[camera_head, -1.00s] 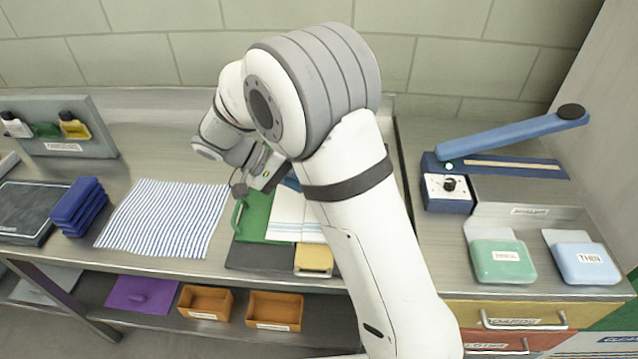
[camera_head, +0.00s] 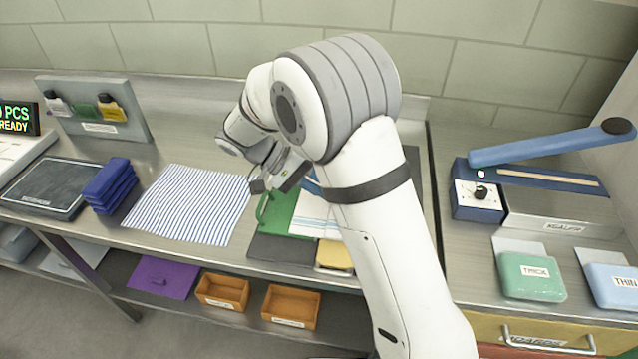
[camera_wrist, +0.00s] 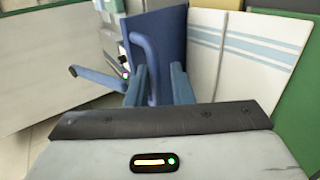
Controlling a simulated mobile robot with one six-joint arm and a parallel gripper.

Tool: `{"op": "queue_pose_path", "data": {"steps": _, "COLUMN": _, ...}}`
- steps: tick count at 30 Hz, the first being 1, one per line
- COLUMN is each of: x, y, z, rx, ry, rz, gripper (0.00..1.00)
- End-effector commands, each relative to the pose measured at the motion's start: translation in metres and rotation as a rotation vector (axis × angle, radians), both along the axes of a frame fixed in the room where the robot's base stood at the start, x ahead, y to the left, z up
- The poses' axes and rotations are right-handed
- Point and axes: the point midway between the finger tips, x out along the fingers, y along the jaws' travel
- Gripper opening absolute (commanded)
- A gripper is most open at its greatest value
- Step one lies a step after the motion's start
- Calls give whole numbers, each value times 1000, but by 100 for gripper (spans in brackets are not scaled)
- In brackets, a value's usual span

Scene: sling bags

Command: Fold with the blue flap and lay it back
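The blue flap (camera_wrist: 160,30) stands in the wrist view with a curved blue handle (camera_wrist: 151,62). My gripper (camera_wrist: 157,67) has its two blue fingers apart, with the handle between them and a gap on the right side. In the head view only a sliver of blue (camera_head: 311,186) shows beside my gripper (camera_head: 262,187); my arm hides the rest. A white cloth with blue stripes (camera_head: 314,216) lies beside the green flap (camera_head: 277,213), on a dark board (camera_head: 275,249). A yellow flap (camera_head: 334,255) is at the front.
A blue-striped cloth (camera_head: 190,204) lies left of the board, with stacked dark-blue pieces (camera_head: 108,186) beyond it. A sealer with a raised blue lever (camera_head: 545,146) stands right. Green (camera_head: 530,277) and light-blue (camera_head: 615,287) packs lie before it. Orange bins (camera_head: 222,291) are on the shelf below.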

Motion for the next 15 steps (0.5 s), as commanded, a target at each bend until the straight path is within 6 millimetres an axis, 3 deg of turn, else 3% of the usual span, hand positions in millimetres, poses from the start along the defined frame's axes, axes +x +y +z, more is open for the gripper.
{"op": "queue_pose_path", "data": {"steps": 6, "x": 1, "y": 0, "z": -1, "rx": 2, "ry": -2, "rz": 1, "gripper": 32}}
{"op": "queue_pose_path", "data": {"steps": 15, "x": 2, "y": 4, "z": 4, "rx": 1, "ry": -7, "rz": 1, "gripper": 32}}
